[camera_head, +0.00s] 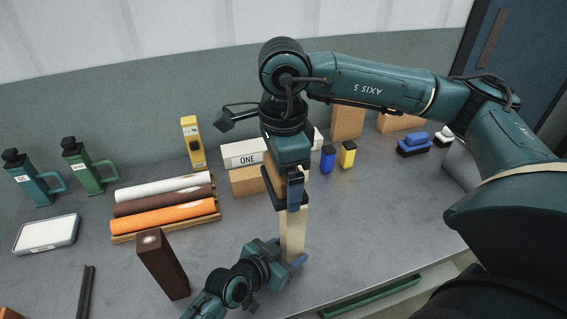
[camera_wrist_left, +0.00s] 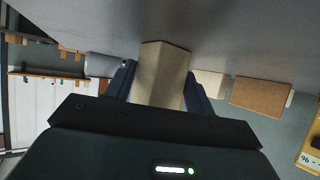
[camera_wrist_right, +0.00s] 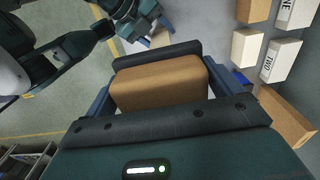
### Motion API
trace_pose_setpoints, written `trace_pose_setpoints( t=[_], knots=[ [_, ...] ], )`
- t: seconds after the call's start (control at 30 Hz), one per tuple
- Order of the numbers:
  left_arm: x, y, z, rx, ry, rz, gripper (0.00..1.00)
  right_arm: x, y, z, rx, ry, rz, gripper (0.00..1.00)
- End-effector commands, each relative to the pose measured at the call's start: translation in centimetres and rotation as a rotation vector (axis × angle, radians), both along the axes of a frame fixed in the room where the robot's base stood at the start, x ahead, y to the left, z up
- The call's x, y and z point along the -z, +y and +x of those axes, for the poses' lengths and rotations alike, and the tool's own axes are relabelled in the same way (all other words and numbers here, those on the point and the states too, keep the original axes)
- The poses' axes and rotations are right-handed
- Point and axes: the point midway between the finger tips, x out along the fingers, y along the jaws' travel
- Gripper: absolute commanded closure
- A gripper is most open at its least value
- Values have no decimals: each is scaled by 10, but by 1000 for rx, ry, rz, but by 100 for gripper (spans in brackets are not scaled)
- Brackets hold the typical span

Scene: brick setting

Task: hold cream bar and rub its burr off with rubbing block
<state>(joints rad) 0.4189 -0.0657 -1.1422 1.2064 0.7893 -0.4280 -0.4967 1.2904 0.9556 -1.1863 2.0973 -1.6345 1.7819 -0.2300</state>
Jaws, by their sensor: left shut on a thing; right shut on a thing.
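The cream bar (camera_head: 293,228) stands upright at the front of the table. My left gripper (camera_head: 288,264) is shut on its lower part; in the left wrist view the bar (camera_wrist_left: 160,72) sits between the fingers. My right gripper (camera_head: 287,192) is above, shut on the rubbing block, a tan block with a dark layer. The block (camera_wrist_right: 160,86) fills the space between the fingers in the right wrist view. In the head view the right gripper and block cover the bar's top. I cannot tell whether block and bar touch. No burr is visible.
Behind are a white block marked ONE (camera_head: 243,153), a yellow bottle (camera_head: 193,143), and small blue and yellow bottles. A blue brush (camera_head: 414,143) is right. Table right of the bar is clear.

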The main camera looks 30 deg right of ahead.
Motion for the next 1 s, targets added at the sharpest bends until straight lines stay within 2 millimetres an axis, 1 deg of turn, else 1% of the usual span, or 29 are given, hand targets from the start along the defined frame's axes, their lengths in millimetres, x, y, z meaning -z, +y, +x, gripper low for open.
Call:
trace_pose_setpoints(
  t=[0.37,0.47,0.5,0.6,0.9,0.93,1.0],
  knots=[
    [0,0,0,0,0,0,59,35,0,0,2,2,-1,34],
    [0,0,0,0,0,0,59,50,-1,-1,3,3,-1,34],
    [-1,0,0,0,0,0,59,45,-6,-1,5,-2,-1,38],
    [0,0,0,0,0,0,59,50,-16,-3,6,0,-1,38],
    [0,0,0,0,0,-1,59,48,-41,-8,5,0,-1,38],
    [0,0,0,0,0,-1,59,48,-42,-8,4,-2,-1,38],
    [0,0,0,0,0,-1,59,49,-33,-7,-1,2,0,38]
  ],
)
